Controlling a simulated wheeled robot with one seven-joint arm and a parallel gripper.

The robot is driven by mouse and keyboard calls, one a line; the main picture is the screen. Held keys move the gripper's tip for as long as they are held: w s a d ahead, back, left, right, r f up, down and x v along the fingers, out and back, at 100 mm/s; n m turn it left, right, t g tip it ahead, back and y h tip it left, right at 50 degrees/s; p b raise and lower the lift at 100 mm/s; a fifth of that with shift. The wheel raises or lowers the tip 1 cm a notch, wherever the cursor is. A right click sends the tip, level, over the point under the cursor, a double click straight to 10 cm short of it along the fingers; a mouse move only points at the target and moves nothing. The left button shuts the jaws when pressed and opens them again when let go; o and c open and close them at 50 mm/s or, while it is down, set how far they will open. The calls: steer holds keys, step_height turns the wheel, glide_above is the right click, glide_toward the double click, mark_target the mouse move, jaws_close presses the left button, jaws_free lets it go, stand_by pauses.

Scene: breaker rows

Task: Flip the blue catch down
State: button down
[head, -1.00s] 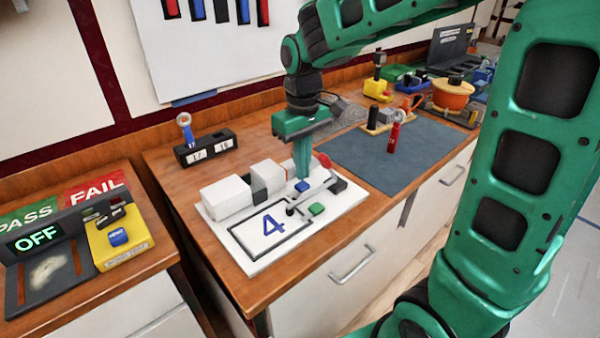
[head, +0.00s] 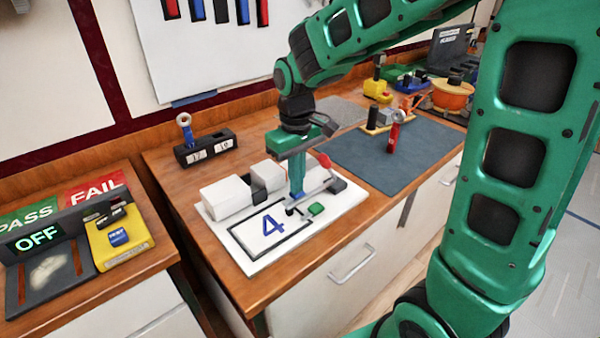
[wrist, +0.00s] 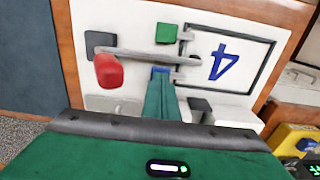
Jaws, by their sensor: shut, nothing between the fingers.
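The blue catch (head: 297,196) is a small block on the white board marked 4 (head: 238,252). It also shows in the wrist view (wrist: 161,71), right at the tip of my gripper (wrist: 161,80). In the head view my gripper (head: 297,190) points down with its green fingers together and empty, its tip at the catch and partly hiding it. I cannot tell whether they touch. A grey bar with a red knob (wrist: 109,71) runs across the board close to the catch. A green block (head: 316,209) lies on the other side of the bar.
White blocks (head: 226,198) stand along the back of the board. A dark-blue mat (head: 375,158) lies to the right with a red tool on it. A black counter box (head: 208,148) stands behind. A yellow test box (head: 120,240) is on the left bench.

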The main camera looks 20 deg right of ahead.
steer(key=shift+s+a+f, duration=0.15)
steer(key=shift+s+f, duration=0.05)
steer(key=shift+w+r, duration=0.15)
steer(key=shift+r, duration=0.35)
step_height(320, 180, up, 13)
steer(key=shift+r, duration=0.15)
steer(key=shift+w, duration=0.1)
steer(key=s+d+f+m, duration=0.5)
steer(key=s+d, duration=0.4)
steer(key=s, duration=0.2)
steer(key=s+d+f+m, duration=0.5)
steer(key=s+d, duration=0.5)
steer(key=s, duration=0.2)
steer(key=shift+s+d+f, duration=0.15)
steer(key=shift+d+f, duration=0.1)
steer(key=shift+f, duration=0.35)
